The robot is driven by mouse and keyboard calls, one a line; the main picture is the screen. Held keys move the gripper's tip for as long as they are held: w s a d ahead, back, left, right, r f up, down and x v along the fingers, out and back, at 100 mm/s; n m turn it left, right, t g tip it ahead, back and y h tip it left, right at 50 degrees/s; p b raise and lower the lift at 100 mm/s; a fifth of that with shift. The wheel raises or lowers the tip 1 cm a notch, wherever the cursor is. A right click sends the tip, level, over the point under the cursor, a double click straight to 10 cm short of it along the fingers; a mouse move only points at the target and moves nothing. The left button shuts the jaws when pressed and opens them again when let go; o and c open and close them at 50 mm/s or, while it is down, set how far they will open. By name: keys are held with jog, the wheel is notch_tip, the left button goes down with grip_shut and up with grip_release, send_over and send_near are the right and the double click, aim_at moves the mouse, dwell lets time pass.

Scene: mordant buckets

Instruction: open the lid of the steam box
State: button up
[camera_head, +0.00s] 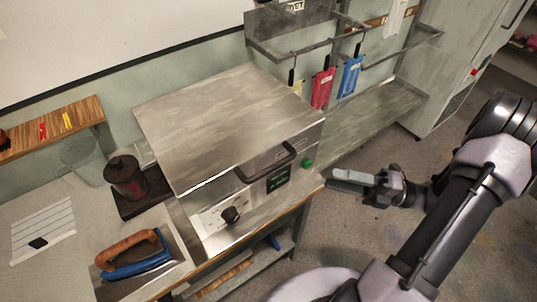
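The steam box (205,215) is a brushed-metal box on the bench, with a dial and a small dark display on its front. Its broad flat lid (215,115) looks shut. A dark bar handle (268,166) sits on the lid's front face, towards the right. My gripper (332,180) is to the right of the box's front right corner, apart from the handle, with its fingers pointing left towards the box. Nothing shows held in it. The gap between the fingers is not clear from this angle.
A blue iron with a wooden handle (130,252), a dark canister (126,178) and a glass beaker (84,160) stand left of the box. Red (322,88) and blue (350,76) tags hang from the rack behind. Open floor lies right of the bench.

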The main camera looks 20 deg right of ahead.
aim_at(272, 165)
jog(key=b+x, duration=0.2)
jog(key=x, duration=1.4)
jog(key=shift+s+a, duration=0.1)
grip_shut()
dwell(0.5)
